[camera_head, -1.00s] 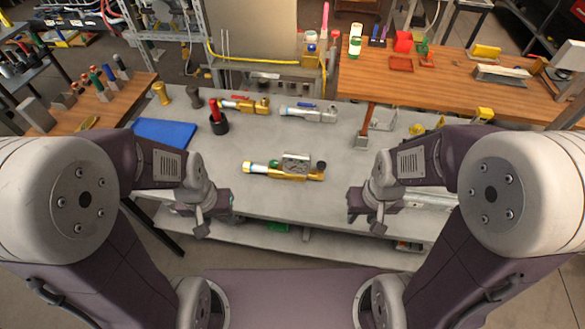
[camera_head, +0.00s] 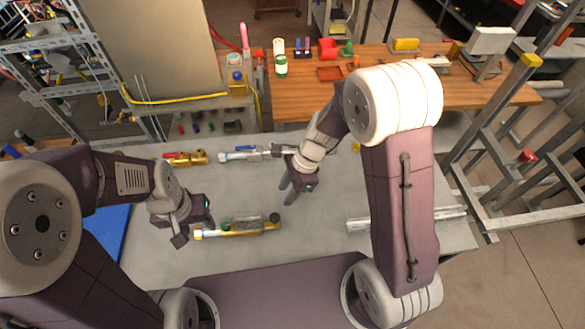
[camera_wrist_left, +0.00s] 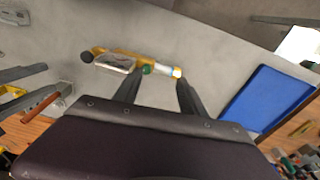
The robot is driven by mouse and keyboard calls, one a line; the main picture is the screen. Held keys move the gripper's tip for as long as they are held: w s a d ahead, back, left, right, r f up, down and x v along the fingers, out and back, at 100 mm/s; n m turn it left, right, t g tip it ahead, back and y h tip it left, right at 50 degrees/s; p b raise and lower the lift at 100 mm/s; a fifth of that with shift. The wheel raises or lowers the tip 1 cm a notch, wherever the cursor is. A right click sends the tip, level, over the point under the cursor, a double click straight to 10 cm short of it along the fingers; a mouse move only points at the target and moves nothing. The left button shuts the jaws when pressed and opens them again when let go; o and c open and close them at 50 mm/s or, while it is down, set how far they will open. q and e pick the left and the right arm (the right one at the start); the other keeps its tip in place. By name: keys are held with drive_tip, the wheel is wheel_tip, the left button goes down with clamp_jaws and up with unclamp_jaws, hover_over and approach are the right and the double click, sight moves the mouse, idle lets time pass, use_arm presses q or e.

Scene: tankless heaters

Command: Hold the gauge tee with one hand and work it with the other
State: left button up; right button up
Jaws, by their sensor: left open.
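The gauge tee (camera_head: 252,228), which I take to be the brass fitting with a silver end, a green part and a grey plate-like part, lies on the grey bench. It also shows in the left wrist view (camera_wrist_left: 112,54). My left gripper (camera_head: 195,230) is open and empty beside the tee's silver left end. In the left wrist view its two fingers (camera_wrist_left: 157,82) point at the tee's silver and green end, with the tee just beyond the tips. My right gripper (camera_head: 288,193) is above the bench, behind and right of the tee, apart from it; its finger gap is unclear.
A brass valve with a red handle (camera_head: 186,159) and a silver one with a blue handle (camera_head: 243,155) lie farther back. A blue mat (camera_wrist_left: 266,98) is on the bench's left. A silver pipe (camera_head: 359,226) lies right. A wooden table (camera_head: 300,105) stands behind.

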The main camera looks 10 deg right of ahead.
use_arm(q)
drive_tip(key=shift+s+a+r, duration=0.1)
drive_tip(key=shift+s+r, duration=0.25)
drive_tip(key=shift+o, duration=0.9)
drive_tip(key=shift+s+a+r, duration=0.1)
drive_tip(key=shift+s, duration=0.95)
drive_tip(key=m+g, duration=0.1)
drive_tip(key=m, duration=1.8)
hover_over(235, 217)
drive_tip(key=f, duration=0.7)
drive_tip(key=shift+w+a+f, duration=0.1)
drive_tip(key=shift+w+f, duration=0.1)
drive_tip(key=shift+w, duration=0.15)
drive_tip(key=shift+s+d+f, duration=0.2)
drive_tip(key=shift+s, duration=0.1)
drive_tip(key=shift+s+f, duration=0.2)
wheel_tip(235, 217, down, 8)
drive_tip(key=shift+w+r, duration=0.15)
drive_tip(key=shift+r, duration=0.1)
drive_tip(key=shift+f, duration=0.5)
clamp_jaws()
use_arm(e)
drive_tip(key=shift+s+a+r, duration=0.1)
drive_tip(key=shift+s+r, duration=0.05)
drive_tip(key=shift+s, duration=0.35)
drive_tip(key=shift+s+a+r, duration=0.1)
drive_tip(key=shift+s+r, duration=0.05)
drive_tip(key=shift+s, duration=0.35)
